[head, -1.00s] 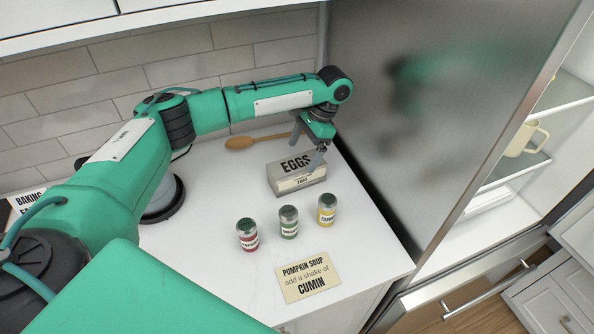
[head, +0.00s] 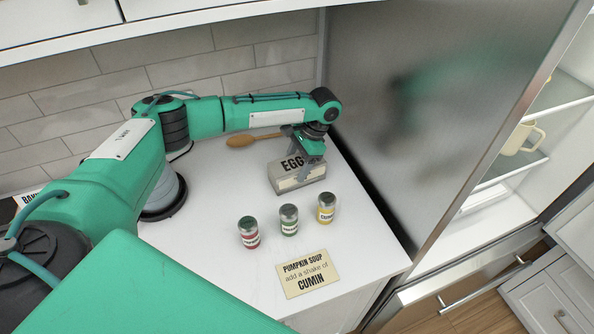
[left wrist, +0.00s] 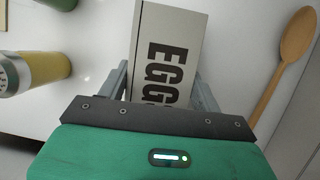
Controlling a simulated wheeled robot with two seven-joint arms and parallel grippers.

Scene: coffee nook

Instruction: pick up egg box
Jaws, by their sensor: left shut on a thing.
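The egg box (head: 284,180) is a grey-white carton with EGGS in dark letters on its top. It sits on the white counter, behind the spice jars. My left gripper (head: 309,172) reaches down over the box's right part and is shut on it. In the left wrist view the box (left wrist: 168,45) lies between the two grey fingers (left wrist: 163,88), one on each side. The box looks level, and I see no clear gap under it. My right gripper is in neither view.
Red (head: 249,232), green (head: 288,220) and yellow (head: 326,208) jars stand in front of the box. A wooden spoon (head: 240,141) lies behind it. A pumpkin soup card (head: 307,274) lies at the front. The steel fridge side (head: 400,120) rises close on the right.

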